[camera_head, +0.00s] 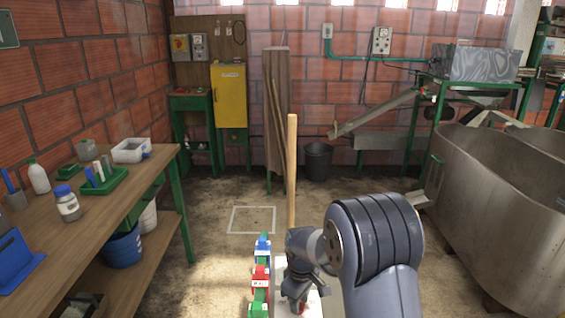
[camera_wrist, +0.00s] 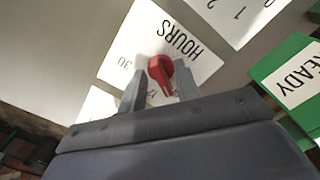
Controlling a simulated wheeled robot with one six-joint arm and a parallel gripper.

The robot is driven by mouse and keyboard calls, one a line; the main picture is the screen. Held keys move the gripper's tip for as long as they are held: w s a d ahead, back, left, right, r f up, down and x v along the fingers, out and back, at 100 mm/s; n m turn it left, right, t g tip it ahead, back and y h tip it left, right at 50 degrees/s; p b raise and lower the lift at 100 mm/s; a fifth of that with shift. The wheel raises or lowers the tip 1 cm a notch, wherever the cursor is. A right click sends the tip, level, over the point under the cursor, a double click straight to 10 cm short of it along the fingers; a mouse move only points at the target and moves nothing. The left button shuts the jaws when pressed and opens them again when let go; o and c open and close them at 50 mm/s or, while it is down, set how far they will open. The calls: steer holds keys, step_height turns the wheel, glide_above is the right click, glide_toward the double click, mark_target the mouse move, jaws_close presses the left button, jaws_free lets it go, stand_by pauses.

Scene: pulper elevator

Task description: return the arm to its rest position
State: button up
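My arm reaches down at the lower middle of the head view, with my gripper (camera_head: 298,292) low over a white panel (camera_head: 312,302). In the wrist view my gripper (camera_wrist: 160,88) has its two grey fingers apart, one on each side of a red knob (camera_wrist: 158,68). I see no clear grip on the knob. The knob sits on a white label (camera_wrist: 165,42) reading HOURS, with 30 and 12 marked. In the head view the knob (camera_head: 298,306) shows only partly beneath my gripper.
Green, red and blue blocks (camera_head: 261,275) stand just left of my gripper. A wooden post (camera_head: 292,170) rises behind it. A workbench (camera_head: 95,225) with bottles is at left; a large metal tank (camera_head: 490,210) is at right. A green READY sign (camera_wrist: 292,78) lies right of the knob.

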steer(key=m, duration=0.5)
steer(key=shift+a, duration=0.1)
steer(key=m, duration=0.5)
steer(key=shift+a+m+p, duration=0.1)
steer(key=shift+m+p, duration=0.2)
steer(key=shift+m, duration=0.1)
steer(key=shift+s+r, duration=0.1)
